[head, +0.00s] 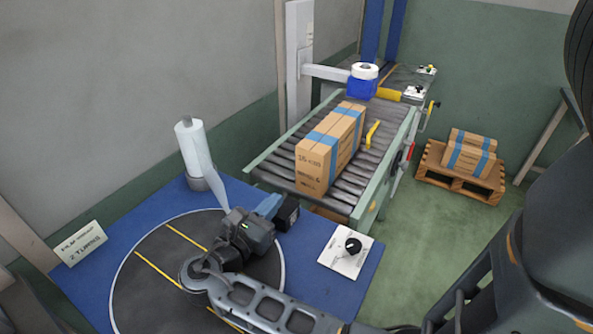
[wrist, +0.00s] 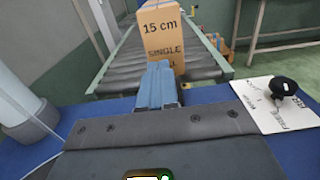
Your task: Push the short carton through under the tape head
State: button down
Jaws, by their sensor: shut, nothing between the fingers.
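The short carton (head: 318,158) is a long brown box with blue tape, standing on the roller conveyor (head: 280,165). Its near end reads "15 cm" and "SINGLE" in the wrist view (wrist: 165,36). The tape head (head: 362,88) is a blue block with a white tape roll, on an arm from a white post, over the conveyor just beyond the carton's far end. My gripper (head: 272,205) is shut and empty, short of the conveyor's near end. In the wrist view its blue fingers (wrist: 157,88) point at the carton's near face, seemingly apart from it.
A blue table with a round dark turntable (head: 150,285) and a film roll (head: 195,155) lies on the near side. A white dial panel (head: 345,252) sits at its right. A yellow handle (head: 372,134) stands beside the carton. A pallet (head: 455,178) holds cartons at right.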

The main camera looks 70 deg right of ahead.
aim_at(308, 165)
jog(key=p+x, duration=0.1)
jog(key=x, duration=1.1)
jog(key=shift+s+d, duration=0.2)
jog(key=shift+d, duration=0.15)
jog(key=shift+d, duration=0.2)
jog(key=b+x, duration=0.3)
jog(key=x, duration=1)
jog(key=b+x, duration=0.3)
jog(key=x, duration=1)
jog(key=b+x, duration=0.3)
jog(key=x, duration=1)
jog(key=shift+s+a+f+b, duration=0.1)
jog(key=shift+s+f+b, duration=0.15)
jog(key=shift+b, duration=0.05)
jog(key=shift+s+d+r, duration=0.1)
jog(key=shift+d+r, duration=0.05)
jog(key=shift+d, duration=0.2)
